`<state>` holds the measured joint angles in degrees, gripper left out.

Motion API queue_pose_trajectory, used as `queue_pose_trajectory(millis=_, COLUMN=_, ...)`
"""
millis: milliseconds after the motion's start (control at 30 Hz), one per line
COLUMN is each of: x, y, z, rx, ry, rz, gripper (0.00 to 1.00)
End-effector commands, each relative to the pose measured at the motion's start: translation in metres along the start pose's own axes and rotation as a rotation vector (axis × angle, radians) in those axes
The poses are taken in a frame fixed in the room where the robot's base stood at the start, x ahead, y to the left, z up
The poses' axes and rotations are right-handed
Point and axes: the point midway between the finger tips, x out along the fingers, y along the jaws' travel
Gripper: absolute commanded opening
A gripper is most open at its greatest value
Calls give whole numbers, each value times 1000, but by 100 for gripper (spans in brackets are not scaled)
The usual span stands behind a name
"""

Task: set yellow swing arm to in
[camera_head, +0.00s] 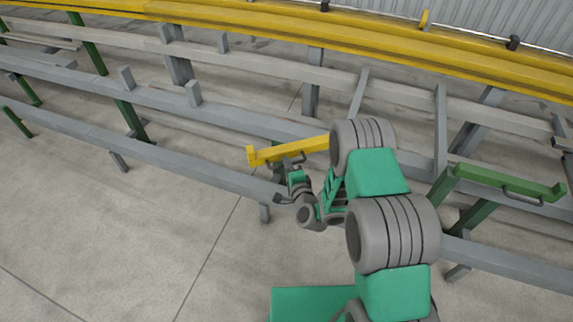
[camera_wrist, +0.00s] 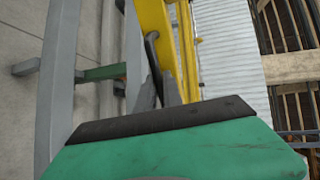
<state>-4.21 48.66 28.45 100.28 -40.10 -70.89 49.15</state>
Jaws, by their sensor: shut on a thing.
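The yellow swing arm (camera_head: 300,149) reaches out from the runout table's rails, its free end with a small upright tab at the left. Its right part is hidden behind my arm. My gripper (camera_head: 289,163) is at the near side of the swing arm, close to its free end, and is shut on its handle. In the wrist view the yellow swing arm (camera_wrist: 153,18) runs up from the jaws, with the dark curved handle (camera_wrist: 151,45) at its side. My gripper's fingers (camera_wrist: 160,92) meet the handle there, partly hidden by the gripper body.
Grey rails (camera_head: 190,105) of the runout table run across the view on posts. A green swing arm (camera_head: 505,183) with a dark handle stands at the right. A long yellow beam (camera_head: 240,22) runs along the back. The concrete floor (camera_head: 120,240) at the front left is clear.

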Motion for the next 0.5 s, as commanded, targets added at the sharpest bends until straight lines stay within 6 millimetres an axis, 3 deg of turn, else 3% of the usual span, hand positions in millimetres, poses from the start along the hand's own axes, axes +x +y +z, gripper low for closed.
queue_pose_trajectory(millis=167, x=1, y=0, z=-5, rx=-4, ry=9, rz=-4, gripper=0)
queue_pose_trajectory(millis=200, x=1, y=0, z=-4, rx=-4, ry=9, rz=-4, gripper=13)
queue_pose_trajectory(millis=433, x=1, y=-1, z=1, rx=-4, ry=-1, rz=-3, gripper=32)
queue_pose_trajectory(millis=500, x=1, y=-1, z=2, rx=-4, ry=-3, rz=-3, gripper=33)
